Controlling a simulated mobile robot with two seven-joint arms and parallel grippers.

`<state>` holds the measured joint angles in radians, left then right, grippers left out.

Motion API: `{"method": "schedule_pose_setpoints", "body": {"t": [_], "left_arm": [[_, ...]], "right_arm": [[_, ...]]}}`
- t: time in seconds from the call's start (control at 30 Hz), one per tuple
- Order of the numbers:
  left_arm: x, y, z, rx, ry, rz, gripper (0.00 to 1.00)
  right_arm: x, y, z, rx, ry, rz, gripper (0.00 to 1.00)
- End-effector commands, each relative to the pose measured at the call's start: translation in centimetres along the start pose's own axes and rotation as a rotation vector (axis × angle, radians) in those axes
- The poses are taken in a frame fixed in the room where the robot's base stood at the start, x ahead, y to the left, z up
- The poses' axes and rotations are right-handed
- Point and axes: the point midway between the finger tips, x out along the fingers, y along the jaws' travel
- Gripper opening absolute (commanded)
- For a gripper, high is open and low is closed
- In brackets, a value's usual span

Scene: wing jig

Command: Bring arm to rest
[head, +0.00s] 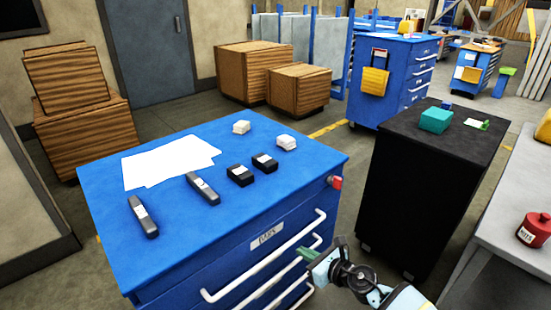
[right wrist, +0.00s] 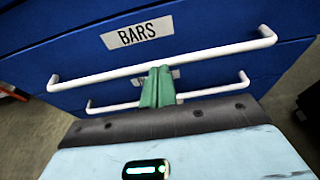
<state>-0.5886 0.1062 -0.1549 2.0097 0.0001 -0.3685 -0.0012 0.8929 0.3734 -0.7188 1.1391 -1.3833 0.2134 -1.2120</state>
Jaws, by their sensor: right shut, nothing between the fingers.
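My right gripper (head: 303,256) is in front of the blue drawer cabinet (head: 180,251), near its white drawer handles, at the lower middle of the head view. Its green fingers are together and empty. In the right wrist view the fingers (right wrist: 158,88) appear in front of the upper white handle (right wrist: 190,70), below the label reading BARS (right wrist: 137,33). I cannot tell whether they touch the handle. The drawers look closed. My left gripper is not in view.
On the cabinet top lie white sheets (head: 165,162), two long dark bars (head: 203,188), two short black blocks (head: 240,175) and two white blocks (head: 286,143). A black cabinet (head: 415,190) stands to the right. A grey table (head: 500,215) holds a red can (head: 534,231).

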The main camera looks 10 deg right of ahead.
Motion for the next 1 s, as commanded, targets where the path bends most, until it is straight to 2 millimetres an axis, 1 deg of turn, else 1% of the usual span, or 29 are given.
{"method": "schedule_pose_setpoints", "body": {"t": [0.07, 0.17, 0.27, 0.3, 0.47, 0.6, 0.67, 0.7, 0.77, 0.8, 0.97, 1.0], "left_arm": [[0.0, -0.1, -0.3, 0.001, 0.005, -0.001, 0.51], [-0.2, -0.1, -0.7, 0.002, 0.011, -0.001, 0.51], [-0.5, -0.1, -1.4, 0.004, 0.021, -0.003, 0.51], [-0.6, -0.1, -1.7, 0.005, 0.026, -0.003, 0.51], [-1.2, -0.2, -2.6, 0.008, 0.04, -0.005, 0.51], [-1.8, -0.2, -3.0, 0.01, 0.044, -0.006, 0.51], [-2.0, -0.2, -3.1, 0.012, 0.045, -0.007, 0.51], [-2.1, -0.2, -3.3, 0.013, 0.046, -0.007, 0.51], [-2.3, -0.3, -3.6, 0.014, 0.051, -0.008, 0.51], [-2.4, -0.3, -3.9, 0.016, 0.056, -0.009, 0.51], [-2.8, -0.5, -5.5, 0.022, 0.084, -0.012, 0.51], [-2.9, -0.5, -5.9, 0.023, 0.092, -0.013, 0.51]], "right_arm": [[-0.2, 0.6, -0.3, 0.039, -0.005, 0.002, 0.0], [-1.0, 2.2, -1.1, 0.178, -0.022, 0.001, 0.0], [-2.5, 4.5, -2.3, 0.416, -0.049, -0.01, 0.0], [-3.3, 5.5, -2.8, 0.528, -0.061, -0.016, 0.0], [-6.9, 8.7, -5.1, 0.99, -0.104, -0.065, 0.0], [-10.7, 10.9, -7.2, 1.385, -0.141, -0.129, 0.0], [-12.4, 11.8, -8.1, 1.55, -0.159, -0.162, 0.0], [-13.6, 12.3, -8.7, 1.66, -0.17, -0.186, 0.0], [-15.5, 13.1, -9.6, 1.822, -0.191, -0.225, 0.0], [-16.8, 13.7, -10.2, 1.93, -0.206, -0.254, 0.0], [-22.3, 15.8, -12.6, 2.345, -0.28, -0.383, 0.0], [-23.7, 16.4, -13.1, 2.444, -0.304, -0.417, 0.0]]}}
